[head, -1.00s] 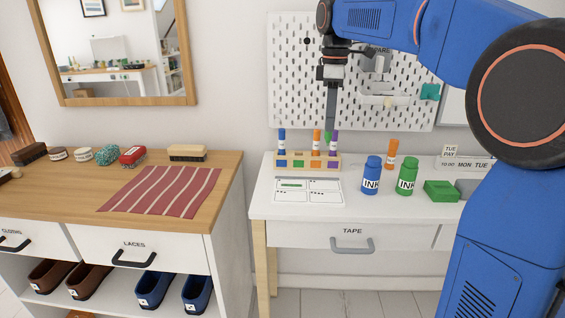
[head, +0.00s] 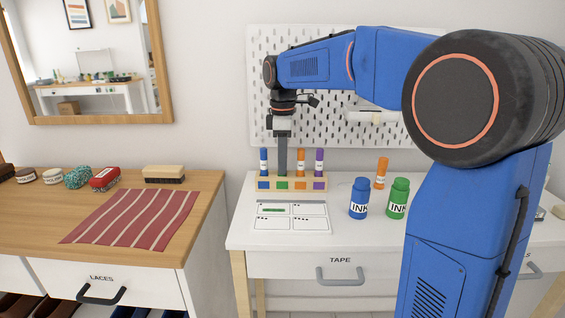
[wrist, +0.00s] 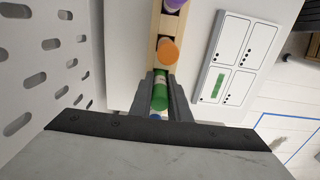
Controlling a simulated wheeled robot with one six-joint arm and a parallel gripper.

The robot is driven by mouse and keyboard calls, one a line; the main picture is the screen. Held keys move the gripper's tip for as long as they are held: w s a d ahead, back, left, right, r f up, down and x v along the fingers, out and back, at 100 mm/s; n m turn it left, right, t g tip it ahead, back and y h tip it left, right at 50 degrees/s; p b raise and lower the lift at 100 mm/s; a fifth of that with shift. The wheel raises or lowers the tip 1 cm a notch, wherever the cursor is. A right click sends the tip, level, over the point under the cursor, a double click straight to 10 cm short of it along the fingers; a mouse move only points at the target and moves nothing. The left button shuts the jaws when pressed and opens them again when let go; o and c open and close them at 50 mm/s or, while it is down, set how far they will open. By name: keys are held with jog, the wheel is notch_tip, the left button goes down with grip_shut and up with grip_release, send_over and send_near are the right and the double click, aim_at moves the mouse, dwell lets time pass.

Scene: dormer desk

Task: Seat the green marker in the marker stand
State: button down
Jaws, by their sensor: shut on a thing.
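The marker stand (head: 291,185) is a wooden block with blue, green, orange and purple squares on its front. A blue marker (head: 264,161), an orange marker (head: 300,161) and a purple marker (head: 319,161) stand upright in it. My gripper (head: 282,172) points straight down over the green square, between the blue and orange markers. In the wrist view, it is shut on the green marker (wrist: 160,96), beside the orange marker (wrist: 168,50). In the head view the fingers hide the green marker. I cannot tell how deep its lower end is in the stand.
Neighbouring markers stand close on both sides of my fingers. A pegboard (head: 350,125) rises behind. A printed card (head: 291,218) lies in front of the stand. A blue ink bottle (head: 359,198), a green ink bottle (head: 397,199) and an orange marker-like item (head: 381,172) stand to the right.

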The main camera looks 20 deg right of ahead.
jog(key=shift+f, duration=0.15)
jog(key=c, duration=1.7)
grip_release()
jog(key=shift+o, duration=0.2)
notch_tip(320, 180, up, 12)
jog(key=shift+r, duration=0.15)
